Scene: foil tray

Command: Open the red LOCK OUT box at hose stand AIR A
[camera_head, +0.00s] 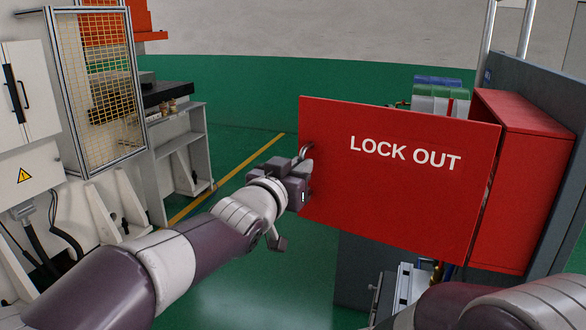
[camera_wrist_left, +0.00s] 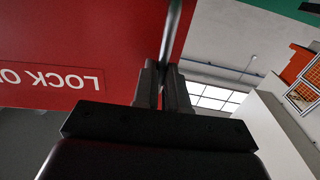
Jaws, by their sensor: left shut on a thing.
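The red LOCK OUT box (camera_head: 530,190) is mounted on a grey panel at the right in the head view. Its red door (camera_head: 400,215) stands swung out to the left of the box, lettered face toward me. The door also shows in the wrist view (camera_wrist_left: 60,35), its lettering upside down. The box's inside is hidden behind the door. My left gripper (camera_head: 304,165) is at the door's left edge, shut on the door's handle (camera_head: 306,150). The handle also shows between the fingers in the wrist view (camera_wrist_left: 171,45). My right gripper is out of view.
Blue, green and white parts (camera_head: 438,95) show behind the door's top edge. A grey panel (camera_head: 555,45) with pipes stands right. A yellow mesh guard (camera_head: 95,90), white cabinet (camera_head: 30,105) and bench (camera_head: 180,150) stand left. Open green floor (camera_head: 240,275) lies between.

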